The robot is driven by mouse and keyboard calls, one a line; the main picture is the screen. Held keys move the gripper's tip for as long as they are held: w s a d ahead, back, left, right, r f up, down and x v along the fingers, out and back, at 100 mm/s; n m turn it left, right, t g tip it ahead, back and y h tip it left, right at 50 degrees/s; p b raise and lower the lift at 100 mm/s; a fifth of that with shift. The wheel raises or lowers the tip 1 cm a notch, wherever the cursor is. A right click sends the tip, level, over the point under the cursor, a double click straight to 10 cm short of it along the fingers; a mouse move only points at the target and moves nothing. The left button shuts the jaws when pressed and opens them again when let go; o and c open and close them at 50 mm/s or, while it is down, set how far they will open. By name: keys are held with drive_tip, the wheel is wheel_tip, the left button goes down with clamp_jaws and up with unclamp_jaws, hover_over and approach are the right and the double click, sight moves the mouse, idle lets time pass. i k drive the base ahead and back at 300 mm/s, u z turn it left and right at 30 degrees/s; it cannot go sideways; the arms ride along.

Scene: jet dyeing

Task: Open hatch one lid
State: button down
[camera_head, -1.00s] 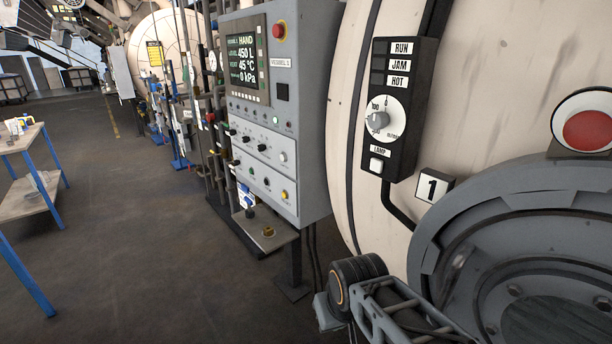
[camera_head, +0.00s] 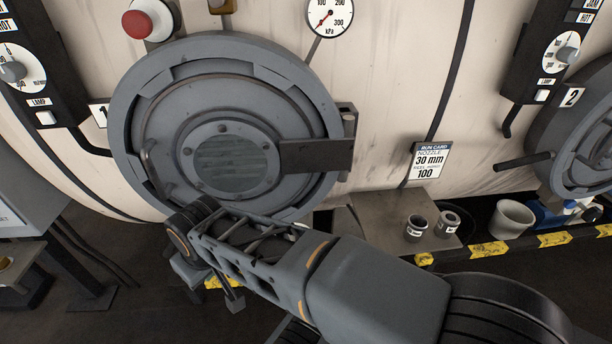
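The hatch one lid (camera_head: 240,95) is a round, dark grey, stepped disc with a small ribbed window (camera_head: 232,163) at its centre. It sits flat inside a toothed grey ring (camera_head: 125,110) and looks closed. A curved bar handle (camera_head: 155,170) stands at its left side. A flat arm (camera_head: 315,155) runs from the lid to a hinge block (camera_head: 348,125) at the right. My arm crosses in front of the ring's lower edge.
A red knob (camera_head: 146,20) and a pressure gauge (camera_head: 329,15) are above the hatch. Hatch two (camera_head: 575,140) is at the right edge. A control cabinet (camera_head: 30,195) is at left.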

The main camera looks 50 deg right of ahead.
sight(207, 98)
drive_tip(key=u, duration=3.2)
drive_tip(key=k, duration=0.15)
drive_tip(key=z, duration=3.3)
drive_tip(key=k, duration=1.25)
drive_tip(key=u, duration=0.95)
drive_tip(key=i, duration=0.85)
drive_tip(key=u, duration=0.1)
